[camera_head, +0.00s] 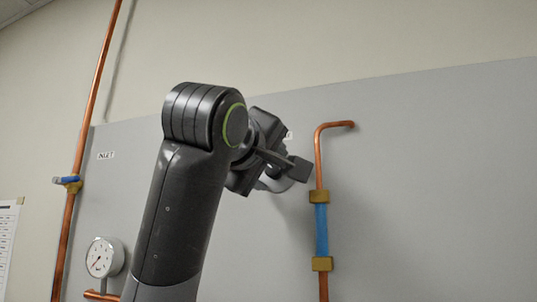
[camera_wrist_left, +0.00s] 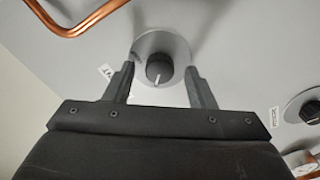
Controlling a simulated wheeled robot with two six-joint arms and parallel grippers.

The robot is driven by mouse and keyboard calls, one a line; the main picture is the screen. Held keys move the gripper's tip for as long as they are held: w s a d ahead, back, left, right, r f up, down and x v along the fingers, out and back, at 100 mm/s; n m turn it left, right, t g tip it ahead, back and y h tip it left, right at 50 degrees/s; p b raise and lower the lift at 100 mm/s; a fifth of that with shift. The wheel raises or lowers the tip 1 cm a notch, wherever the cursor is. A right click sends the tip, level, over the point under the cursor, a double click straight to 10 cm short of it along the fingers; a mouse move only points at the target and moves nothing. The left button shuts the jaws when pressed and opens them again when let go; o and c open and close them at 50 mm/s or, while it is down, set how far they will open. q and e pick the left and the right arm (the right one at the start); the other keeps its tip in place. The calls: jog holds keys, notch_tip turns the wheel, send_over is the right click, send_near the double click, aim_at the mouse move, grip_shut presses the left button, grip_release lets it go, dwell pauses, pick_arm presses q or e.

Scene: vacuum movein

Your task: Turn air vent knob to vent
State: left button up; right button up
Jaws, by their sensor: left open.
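The black air vent knob (camera_wrist_left: 159,70) sits on a round silver plate (camera_wrist_left: 176,44) on the grey wall panel in the left wrist view. Its white pointer line points down in that picture. My left gripper (camera_wrist_left: 160,76) is open, with one finger on each side of the knob and a gap visible on both sides. I cannot tell how deep the fingertips reach around it. A partly hidden label (camera_wrist_left: 106,73) is beside the plate, behind the left finger. In the head view, my left gripper (camera_head: 284,170) is against the panel area and hides the knob. My right gripper is not in view.
A second black knob (camera_wrist_left: 308,108) with a label (camera_wrist_left: 275,117) is at the right in the wrist view. A copper pipe (camera_wrist_left: 85,20) bends near the upper left. In the head view, a blue-sleeved copper pipe (camera_head: 321,230) stands right of the gripper and a gauge (camera_head: 104,257) is lower left.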

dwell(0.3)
pick_arm(q)
jog(key=c, duration=1)
jog(key=shift+o, duration=0.2)
jog(key=m+b, duration=0.2)
jog(key=m, duration=0.1)
jog(key=shift+f, duration=0.1)
jog(key=m+b, duration=0.3)
jog(key=m, duration=0.2)
jog(key=shift+d+m, duration=0.1)
jog(key=shift+m, duration=0.2)
jog(key=m+b, duration=0.1)
jog(key=m, duration=0.3)
jog(key=shift+d+m, duration=0.1)
jog(key=shift+m, duration=0.2)
jog(key=m+b, duration=0.1)
jog(key=m, duration=0.3)
jog(key=shift+m, duration=0.3)
